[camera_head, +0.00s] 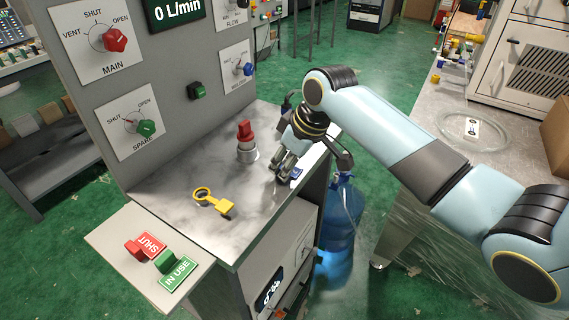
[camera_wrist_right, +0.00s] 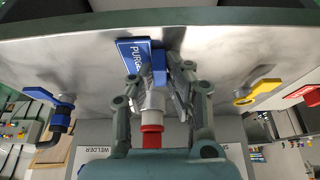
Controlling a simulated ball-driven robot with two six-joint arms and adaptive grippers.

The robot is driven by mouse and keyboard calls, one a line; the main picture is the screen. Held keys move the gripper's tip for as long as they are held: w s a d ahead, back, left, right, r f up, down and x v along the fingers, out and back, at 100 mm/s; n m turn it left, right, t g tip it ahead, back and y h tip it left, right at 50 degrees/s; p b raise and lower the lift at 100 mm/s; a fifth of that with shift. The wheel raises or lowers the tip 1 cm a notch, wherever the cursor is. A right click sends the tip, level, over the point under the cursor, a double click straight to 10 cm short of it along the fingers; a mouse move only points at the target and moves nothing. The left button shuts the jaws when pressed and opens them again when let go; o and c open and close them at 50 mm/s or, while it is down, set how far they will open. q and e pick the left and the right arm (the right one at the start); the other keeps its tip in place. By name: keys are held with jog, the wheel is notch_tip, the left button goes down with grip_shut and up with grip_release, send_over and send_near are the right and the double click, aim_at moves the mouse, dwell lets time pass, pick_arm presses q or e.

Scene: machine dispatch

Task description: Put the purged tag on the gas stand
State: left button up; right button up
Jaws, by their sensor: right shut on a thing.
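The blue purged tag (camera_head: 296,173) is at my right gripper (camera_head: 285,172), over the right edge of the gas stand's grey top (camera_head: 180,205). In the right wrist view the purged tag (camera_wrist_right: 135,54) shows the letters "PURG", and its blue handle block lies between the fingertips. My right gripper is shut on it. The tag is close to the metal surface; I cannot tell whether it touches. My left gripper is not in view.
A red-topped valve (camera_head: 246,137) stands beside the gripper on the top. A yellow ring-ended piece (camera_head: 212,201) lies nearer. Red SHUT (camera_head: 150,245) and green IN USE (camera_head: 178,273) tags lie on the side shelf. A blue water bottle (camera_head: 340,215) stands right of the stand.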

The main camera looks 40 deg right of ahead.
jog(key=shift+o, duration=1.3)
jog(key=shift+f, duration=0.1)
jog(key=o, duration=0.4)
jog(key=shift+o, duration=0.2)
jog(key=v, duration=1.2)
jog(key=shift+p, duration=0.3)
jog(key=shift+s, duration=0.1)
